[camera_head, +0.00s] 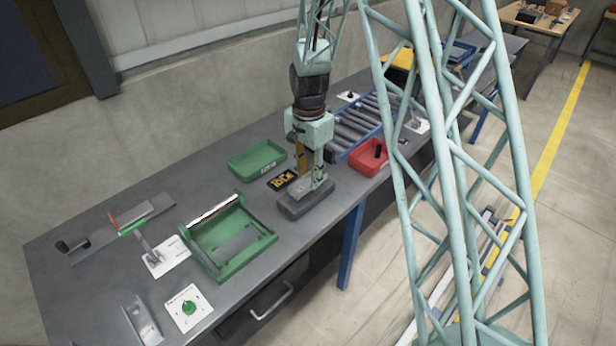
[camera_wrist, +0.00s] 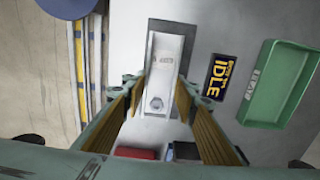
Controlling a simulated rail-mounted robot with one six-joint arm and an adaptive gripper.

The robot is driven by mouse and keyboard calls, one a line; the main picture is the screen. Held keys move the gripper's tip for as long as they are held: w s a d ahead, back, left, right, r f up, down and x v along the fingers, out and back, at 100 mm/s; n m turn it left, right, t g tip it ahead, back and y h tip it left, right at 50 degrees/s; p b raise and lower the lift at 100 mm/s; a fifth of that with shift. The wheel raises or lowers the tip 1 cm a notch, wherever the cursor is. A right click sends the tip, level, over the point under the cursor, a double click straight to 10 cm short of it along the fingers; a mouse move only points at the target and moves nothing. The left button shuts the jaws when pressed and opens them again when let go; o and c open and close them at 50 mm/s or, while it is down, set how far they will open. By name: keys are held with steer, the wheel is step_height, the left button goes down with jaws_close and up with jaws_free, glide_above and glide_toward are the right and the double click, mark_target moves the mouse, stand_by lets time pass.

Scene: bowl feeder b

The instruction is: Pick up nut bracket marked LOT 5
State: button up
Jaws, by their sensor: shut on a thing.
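A pale grey bracket (camera_wrist: 168,58) with a hex nut on its near end lies lengthwise between my fingers in the wrist view. A small marking on its face is too small to read. My gripper (camera_wrist: 159,86) is shut on the bracket, one finger along each side. The bracket is over a dark grey block (camera_wrist: 180,27); I cannot tell whether it touches it. In the head view my gripper (camera_head: 315,184) points down over the same block (camera_head: 300,208), and the bracket is partly hidden by the fingers.
A black IDLE sign (camera_wrist: 217,77) and a green tray (camera_wrist: 262,104) lie beside the block. In the head view a green fixture (camera_head: 262,244) stands at its left. A red bin (camera_head: 366,168) and roller conveyor (camera_head: 352,136) lie to its right. The bench's front edge is close.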

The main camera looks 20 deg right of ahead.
steer(key=s+a+r, duration=0.1)
steer(key=s, duration=1.3)
steer(key=shift+s+r, duration=0.2)
steer(key=shift+s, duration=0.2)
